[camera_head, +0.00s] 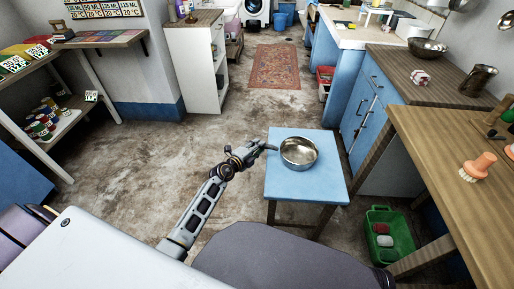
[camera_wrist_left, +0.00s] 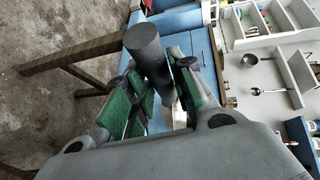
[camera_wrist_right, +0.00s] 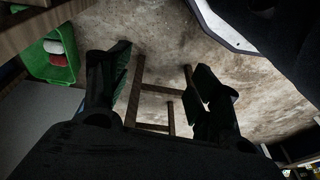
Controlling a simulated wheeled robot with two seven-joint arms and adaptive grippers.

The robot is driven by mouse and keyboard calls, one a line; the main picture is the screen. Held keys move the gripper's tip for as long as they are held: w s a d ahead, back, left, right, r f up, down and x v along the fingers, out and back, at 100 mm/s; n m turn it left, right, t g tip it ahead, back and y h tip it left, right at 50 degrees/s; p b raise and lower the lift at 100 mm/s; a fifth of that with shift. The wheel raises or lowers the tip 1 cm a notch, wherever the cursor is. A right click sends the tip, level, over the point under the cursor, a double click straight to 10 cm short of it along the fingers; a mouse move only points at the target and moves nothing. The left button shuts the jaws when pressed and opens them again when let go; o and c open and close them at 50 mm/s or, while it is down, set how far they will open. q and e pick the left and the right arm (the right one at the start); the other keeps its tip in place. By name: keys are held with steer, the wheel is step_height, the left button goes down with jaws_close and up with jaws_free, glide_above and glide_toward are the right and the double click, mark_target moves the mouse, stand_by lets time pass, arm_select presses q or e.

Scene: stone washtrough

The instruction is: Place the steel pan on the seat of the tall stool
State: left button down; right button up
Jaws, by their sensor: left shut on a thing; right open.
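The steel pan (camera_head: 299,153), a round shiny bowl with a dark handle, is over the blue seat (camera_head: 305,187) of the tall stool. It looks level; I cannot tell whether its base touches the seat. My left gripper (camera_head: 256,149) reaches in from the left and is shut on the pan's handle. In the left wrist view the thick dark handle (camera_wrist_left: 146,48) sits between the green-padded fingers (camera_wrist_left: 154,98); the bowl does not show clearly there. My right gripper (camera_wrist_right: 165,75) is open and empty, with the stool's wooden legs (camera_wrist_right: 134,90) beyond it; it is hidden in the head view.
A green crate (camera_head: 388,239) with small items stands on the floor right of the stool. A wooden table (camera_head: 455,205) with a brush (camera_head: 478,167) is at the right. Blue cabinets (camera_head: 366,110) stand behind. The floor left of the stool is clear.

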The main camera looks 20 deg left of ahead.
arm_select(q)
steer(key=c, duration=1.2)
jaws_free()
arm_select(e)
steer(key=shift+r, duration=0.1)
arm_select(q)
steer(key=p+v, duration=0.2)
steer(key=v, duration=1)
steer(key=shift+p, duration=0.4)
arm_select(e)
steer(key=f, duration=0.2)
steer(key=d+f, duration=0.1)
steer(key=shift+s+f+g, duration=0.25)
steer(key=shift+f+g, duration=0.05)
steer(key=shift+f, duration=0.1)
arm_select(q)
steer(key=shift+r, duration=0.1)
arm_select(e)
steer(key=shift+s+f, duration=0.2)
steer(key=shift+s, duration=0.15)
arm_select(q)
steer(key=shift+r, duration=0.1)
arm_select(e)
steer(key=shift+s, duration=0.1)
